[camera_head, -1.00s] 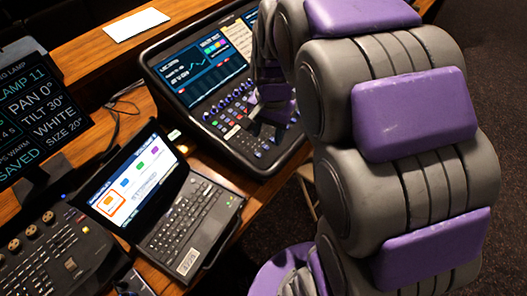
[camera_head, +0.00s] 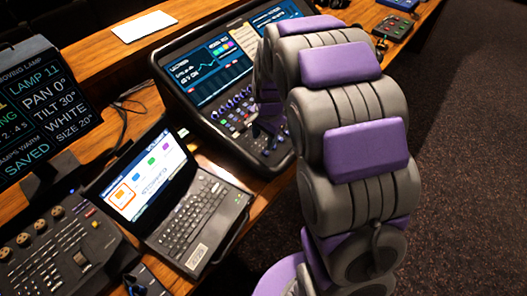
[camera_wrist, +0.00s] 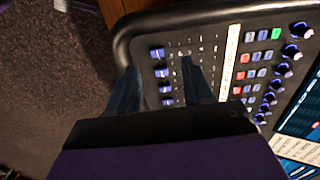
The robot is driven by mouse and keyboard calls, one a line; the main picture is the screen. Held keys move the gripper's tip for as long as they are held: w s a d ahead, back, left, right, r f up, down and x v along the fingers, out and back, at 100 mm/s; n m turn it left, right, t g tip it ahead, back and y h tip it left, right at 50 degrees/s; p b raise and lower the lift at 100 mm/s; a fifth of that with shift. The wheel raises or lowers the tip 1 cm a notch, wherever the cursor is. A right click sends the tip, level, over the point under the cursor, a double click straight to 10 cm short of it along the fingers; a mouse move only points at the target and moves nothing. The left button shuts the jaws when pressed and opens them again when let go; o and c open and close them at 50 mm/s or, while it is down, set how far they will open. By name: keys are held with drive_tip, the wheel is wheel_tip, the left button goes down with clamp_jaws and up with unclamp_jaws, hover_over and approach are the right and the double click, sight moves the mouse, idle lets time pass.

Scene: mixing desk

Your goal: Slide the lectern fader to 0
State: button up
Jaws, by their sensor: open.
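The mixing desk (camera_head: 176,95) stands on the wooden table, with a lit screen and rows of knobs and keys. In the wrist view its dark panel (camera_wrist: 215,47) shows several blue fader caps (camera_wrist: 157,53) in a row near the rounded edge. Their labels are too small to read, so I cannot tell which is the lectern fader. My gripper (camera_wrist: 158,66) is open over the fader end of the panel, its two fingers on either side of the row of caps. Contact with a cap cannot be made out. In the head view my gripper (camera_head: 265,118) is partly hidden by my arm.
A laptop (camera_head: 195,215) stands left of the desk, with a lighting console (camera_head: 60,250) and a display (camera_head: 40,110) further left. A white sheet (camera_head: 144,26) lies behind. Small devices (camera_head: 393,27) sit at the far right. Dark carpeted floor is open at right.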

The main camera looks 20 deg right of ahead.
sight(266, 153)
drive_tip(key=f, duration=0.2)
drive_tip(key=d+f+b, duration=0.1)
drive_tip(key=f, duration=0.4)
drive_tip(key=shift+w+d+f, duration=0.3)
drive_tip(key=shift+w+d, duration=0.05)
drive_tip(key=shift+a+f+b, duration=0.15)
drive_tip(key=shift+b, duration=0.15)
drive_tip(key=shift+a, duration=0.8)
drive_tip(key=shift+c, duration=0.5)
drive_tip(key=shift+d, duration=0.65)
drive_tip(key=c, duration=0.7)
drive_tip(key=shift+a+f, duration=0.1)
drive_tip(key=shift+a, duration=0.05)
clamp_jaws()
